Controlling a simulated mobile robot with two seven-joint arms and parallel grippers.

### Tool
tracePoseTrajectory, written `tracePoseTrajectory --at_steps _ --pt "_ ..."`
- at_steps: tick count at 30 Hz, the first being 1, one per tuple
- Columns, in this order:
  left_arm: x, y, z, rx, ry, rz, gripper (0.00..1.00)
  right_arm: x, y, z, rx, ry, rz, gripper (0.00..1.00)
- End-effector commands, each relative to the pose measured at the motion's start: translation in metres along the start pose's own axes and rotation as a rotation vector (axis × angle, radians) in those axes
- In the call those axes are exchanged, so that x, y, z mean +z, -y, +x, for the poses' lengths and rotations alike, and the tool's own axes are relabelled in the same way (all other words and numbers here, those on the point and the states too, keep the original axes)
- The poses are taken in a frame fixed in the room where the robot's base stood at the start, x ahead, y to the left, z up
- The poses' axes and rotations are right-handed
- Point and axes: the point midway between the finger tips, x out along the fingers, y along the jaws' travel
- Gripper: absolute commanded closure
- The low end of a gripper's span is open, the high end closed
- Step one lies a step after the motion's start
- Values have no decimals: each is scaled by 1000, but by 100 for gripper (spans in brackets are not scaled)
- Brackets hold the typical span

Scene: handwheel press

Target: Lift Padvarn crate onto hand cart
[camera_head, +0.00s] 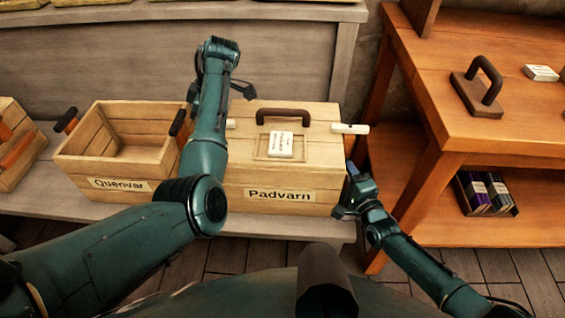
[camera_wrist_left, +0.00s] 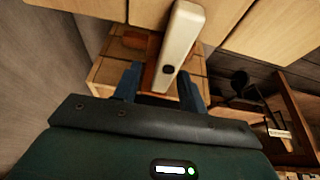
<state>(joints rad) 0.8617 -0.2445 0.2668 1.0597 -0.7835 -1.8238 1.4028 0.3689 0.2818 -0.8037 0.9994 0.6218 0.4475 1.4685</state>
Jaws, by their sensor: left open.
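The Padvarn crate (camera_head: 322,196) is a pale wooden box with a lid, a brown top handle (camera_head: 283,114) and a white card. It stands on a low grey bench. A white side handle (camera_head: 350,128) sticks out on its right; the left one is mostly hidden by my arm. In the left wrist view a white bar handle (camera_wrist_left: 181,42) lies at the mouth of my left gripper (camera_wrist_left: 158,88), whose fingers are apart. My right gripper (camera_head: 353,183) is low beside the crate's right front; its jaw state is unclear. I cannot make out a hand cart.
An open, empty-looking Quenvar crate (camera_head: 122,187) with dark handles stands close on the left, and another crate (camera_head: 17,148) beyond it. An orange wooden table (camera_head: 447,105) with a lower shelf is at the right, holding a dark handled block (camera_head: 484,88).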

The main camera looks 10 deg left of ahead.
Motion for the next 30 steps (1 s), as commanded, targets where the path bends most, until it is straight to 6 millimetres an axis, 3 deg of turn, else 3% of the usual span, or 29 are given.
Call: tracePoseTrajectory --at_steps 8,23,25,30 --pt "0 0 1 0 0 0 59 0 0 1 -1 0 0 54" --pt "0 0 0 0 1 0 100 0 0 0 0 0 0 94" --pt "0 0 0 0 1 0 100 0 0 0 0 0 0 100" --pt "0 0 0 0 1 0 100 0 0 0 0 0 0 100"
